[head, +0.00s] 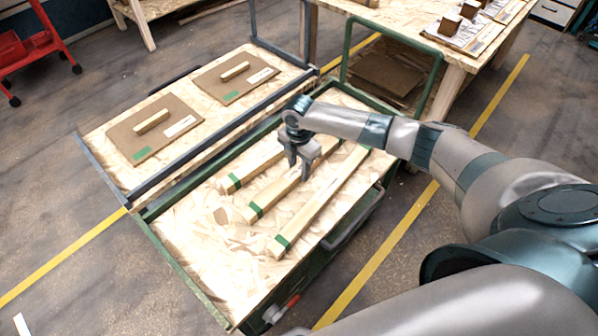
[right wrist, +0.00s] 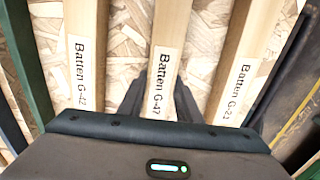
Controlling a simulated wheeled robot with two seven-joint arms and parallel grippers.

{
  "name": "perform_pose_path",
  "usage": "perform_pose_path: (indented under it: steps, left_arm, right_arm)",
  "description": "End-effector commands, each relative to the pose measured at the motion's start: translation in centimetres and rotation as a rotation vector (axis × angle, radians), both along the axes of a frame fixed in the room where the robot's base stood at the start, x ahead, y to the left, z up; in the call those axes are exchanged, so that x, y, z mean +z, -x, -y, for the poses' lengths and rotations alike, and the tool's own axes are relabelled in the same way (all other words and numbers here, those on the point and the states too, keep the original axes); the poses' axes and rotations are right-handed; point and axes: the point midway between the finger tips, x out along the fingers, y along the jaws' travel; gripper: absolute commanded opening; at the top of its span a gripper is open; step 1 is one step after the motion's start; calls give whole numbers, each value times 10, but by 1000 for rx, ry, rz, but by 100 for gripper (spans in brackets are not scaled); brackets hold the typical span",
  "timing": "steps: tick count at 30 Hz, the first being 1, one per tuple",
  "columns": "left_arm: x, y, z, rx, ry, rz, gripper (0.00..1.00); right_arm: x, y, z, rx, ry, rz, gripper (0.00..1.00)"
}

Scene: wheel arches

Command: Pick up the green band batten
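Three pale wooden battens, each with a green band near its front end, lie side by side in a green-framed crate (head: 185,265): left (head: 262,165), middle (head: 272,194) and right (head: 318,205). My right gripper (head: 300,169) is open over the middle batten, pointing down. In the right wrist view, labels read Batten G-42 (right wrist: 82,45), Batten G-47 (right wrist: 163,45) and Batten G-21 (right wrist: 243,60). The open fingers (right wrist: 160,105) stand on either side of G-47, with gaps showing. Their exact height on it is unclear. My left gripper is out of view.
Left of the crate, a board (head: 105,120) bears two brown panels (head: 155,128) with wooden handles. A wooden table (head: 400,18) with small blocks stands behind. A red trolley (head: 38,45) is at the far left. Wood shavings litter the crate floor.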

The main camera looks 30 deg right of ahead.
Motion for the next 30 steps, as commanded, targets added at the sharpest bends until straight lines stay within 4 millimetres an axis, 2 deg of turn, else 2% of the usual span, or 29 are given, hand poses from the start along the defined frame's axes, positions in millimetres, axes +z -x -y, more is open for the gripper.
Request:
perform_pose_path:
  steps: [14, 17, 23, 30]
  left_arm:
    - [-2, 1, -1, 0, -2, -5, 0]
    - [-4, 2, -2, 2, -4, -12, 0]
    - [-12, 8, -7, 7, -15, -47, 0]
    - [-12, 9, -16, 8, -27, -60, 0]
  right_arm:
    - [6, -1, 0, 0, -1, 2, 9]
    - [14, -1, 0, 0, -2, 2, 9]
    - [43, -2, 1, 0, -1, 5, 9]
    - [64, 35, 18, 0, 0, 2, 9]
